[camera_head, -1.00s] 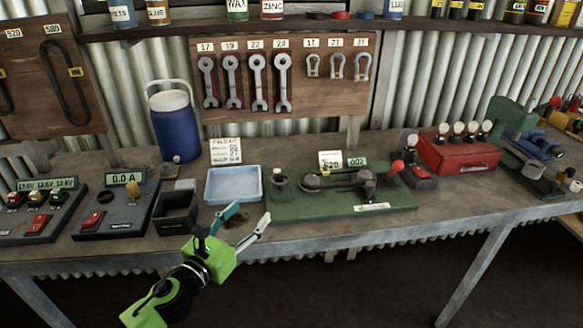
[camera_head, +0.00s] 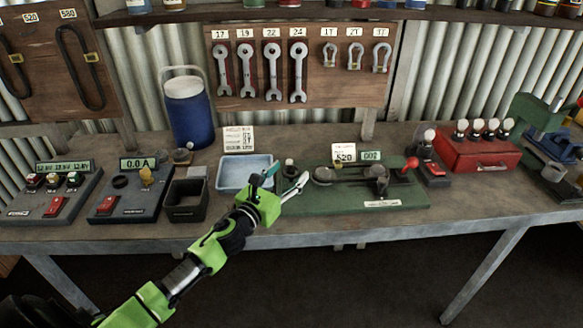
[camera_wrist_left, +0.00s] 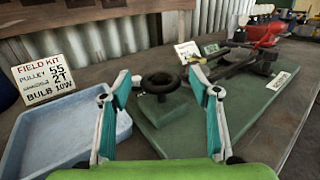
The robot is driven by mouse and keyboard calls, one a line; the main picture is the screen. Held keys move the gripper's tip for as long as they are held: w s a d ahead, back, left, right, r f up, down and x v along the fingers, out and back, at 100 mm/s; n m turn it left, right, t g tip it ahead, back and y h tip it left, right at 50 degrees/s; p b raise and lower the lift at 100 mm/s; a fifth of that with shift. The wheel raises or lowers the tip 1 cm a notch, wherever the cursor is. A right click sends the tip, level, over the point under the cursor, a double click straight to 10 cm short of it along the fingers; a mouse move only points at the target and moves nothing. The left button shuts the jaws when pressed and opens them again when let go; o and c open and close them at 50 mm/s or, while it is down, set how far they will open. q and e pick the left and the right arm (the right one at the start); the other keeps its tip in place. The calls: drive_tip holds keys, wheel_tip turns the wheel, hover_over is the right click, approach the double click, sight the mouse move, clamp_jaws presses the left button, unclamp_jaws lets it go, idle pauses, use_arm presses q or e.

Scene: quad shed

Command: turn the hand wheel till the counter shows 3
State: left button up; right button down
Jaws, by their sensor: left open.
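The hand wheel (camera_wrist_left: 160,84) is a small dark wheel on the left end of the green board (camera_wrist_left: 192,126). In the head view the wheel (camera_head: 289,168) shows just beyond my left fingertips. The counter (camera_head: 370,156) at the back of the board reads what looks like 002; in the wrist view the counter (camera_wrist_left: 212,49) is too small to read. My left gripper (camera_head: 286,181) is open and empty, short of the wheel. In the wrist view its fingers (camera_wrist_left: 163,88) stand apart, one on each side of the wheel in the picture. My right gripper is not in view.
A blue tray (camera_wrist_left: 66,155) lies left of the board, with a field kit card (camera_wrist_left: 45,79) behind it. A black bin (camera_head: 186,213) stands further left. Belt parts and a red-knobbed lever (camera_head: 411,164) stand on the board's right part.

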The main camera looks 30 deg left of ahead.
use_arm(q)
drive_tip(key=shift+w+d, duration=0.1)
drive_tip(key=shift+w, duration=1)
drive_tip(key=c, duration=1.1)
drive_tip(key=shift+c, duration=0.2)
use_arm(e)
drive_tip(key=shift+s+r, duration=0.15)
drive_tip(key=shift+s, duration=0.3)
use_arm(q)
drive_tip(key=shift+n+y, duration=0.3)
drive_tip(key=n+y, duration=0.2)
drive_tip(key=y, duration=0.1)
drive_tip(key=n+g+y+b, duration=0.1)
drive_tip(key=n+y, duration=0.1)
drive_tip(key=y, duration=0.1)
drive_tip(key=shift+d+y, duration=0.1)
drive_tip(key=shift+y, duration=0.3)
drive_tip(key=n+g+y+b, duration=0.2)
drive_tip(key=n+g+y, duration=0.2)
drive_tip(key=n+y, duration=0.1)
drive_tip(key=shift+y, duration=0.7)
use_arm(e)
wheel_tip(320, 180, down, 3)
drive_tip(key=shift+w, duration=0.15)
use_arm(q)
drive_tip(key=shift+n+g, duration=0.3)
drive_tip(key=shift+g, duration=0.1)
